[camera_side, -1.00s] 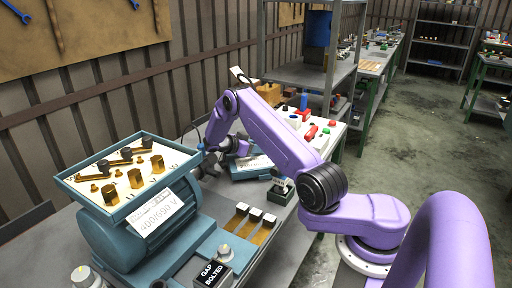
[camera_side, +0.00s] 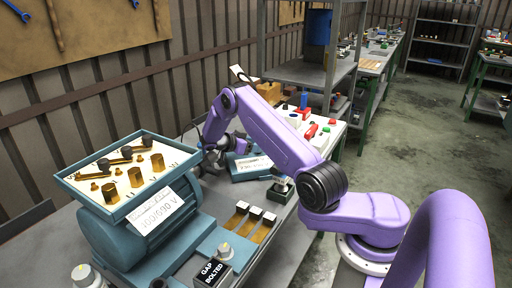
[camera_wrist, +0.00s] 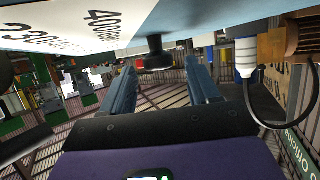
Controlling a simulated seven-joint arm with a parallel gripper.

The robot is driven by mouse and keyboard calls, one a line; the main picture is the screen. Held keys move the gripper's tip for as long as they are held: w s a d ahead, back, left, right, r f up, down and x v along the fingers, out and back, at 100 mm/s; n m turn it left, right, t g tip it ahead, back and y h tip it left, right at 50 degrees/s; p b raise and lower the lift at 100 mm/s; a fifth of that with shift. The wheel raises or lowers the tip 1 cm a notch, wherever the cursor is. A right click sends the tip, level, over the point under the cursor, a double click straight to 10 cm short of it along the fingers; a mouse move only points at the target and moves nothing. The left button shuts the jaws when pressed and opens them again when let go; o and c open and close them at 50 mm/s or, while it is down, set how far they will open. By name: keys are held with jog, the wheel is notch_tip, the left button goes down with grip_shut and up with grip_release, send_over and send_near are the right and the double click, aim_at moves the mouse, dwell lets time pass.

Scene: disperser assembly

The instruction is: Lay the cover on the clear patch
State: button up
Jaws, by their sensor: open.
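The cover (camera_side: 249,166) looks like a teal, shallow box with a white printed label. It lies on the bench beyond the open teal terminal box (camera_side: 122,207), whose white inside holds brass posts and dark links. My gripper (camera_side: 214,160) is at the left end of the cover, small and partly hidden by my arm. In the wrist view, a white lettered face with a blue edge, which seems to be the cover (camera_wrist: 60,30), fills the top. A dark round knob (camera_wrist: 153,60) shows between my open fingers (camera_wrist: 160,80); I cannot tell whether they touch it.
Brass strips with white ends (camera_side: 250,222) and a black "GAP BOLTED" block (camera_side: 212,271) stand near the front. A small dark-based device (camera_side: 281,188) stands right of the cover. A white board with coloured parts (camera_side: 312,130) is behind. Bare grey bench (camera_side: 285,240) shows at front right.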

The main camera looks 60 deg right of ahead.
jog(key=v, duration=0.6)
jog(key=shift+a+r, duration=0.1)
jog(key=shift+a, duration=0.1)
